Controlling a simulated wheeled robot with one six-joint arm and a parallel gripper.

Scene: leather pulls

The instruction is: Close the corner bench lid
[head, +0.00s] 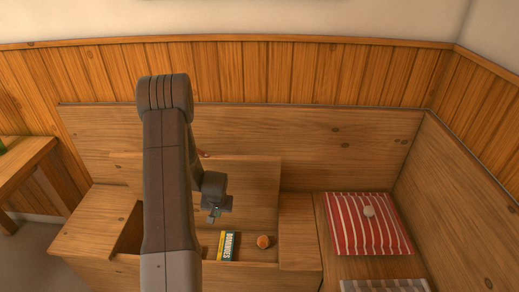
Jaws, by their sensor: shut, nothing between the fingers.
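The corner bench (298,225) stands against the panelled wall. Its wooden lid (255,190) is raised and leans back toward the bench's backrest, leaving the compartment under it open. A small reddish-brown piece (204,154) shows at the lid's top edge, partly hidden by my arm. Inside the compartment are a dominoes box (228,246) and an orange ball (263,241). My gripper (214,216) is shut and empty, in front of the raised lid and above the compartment. Whether it touches the lid cannot be told. My arm hides the lid's left-middle part.
A grey striped cloth or cushion (385,286) is at the bottom edge. A wooden table (25,160) stands at the far left. The left seat top is bare.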

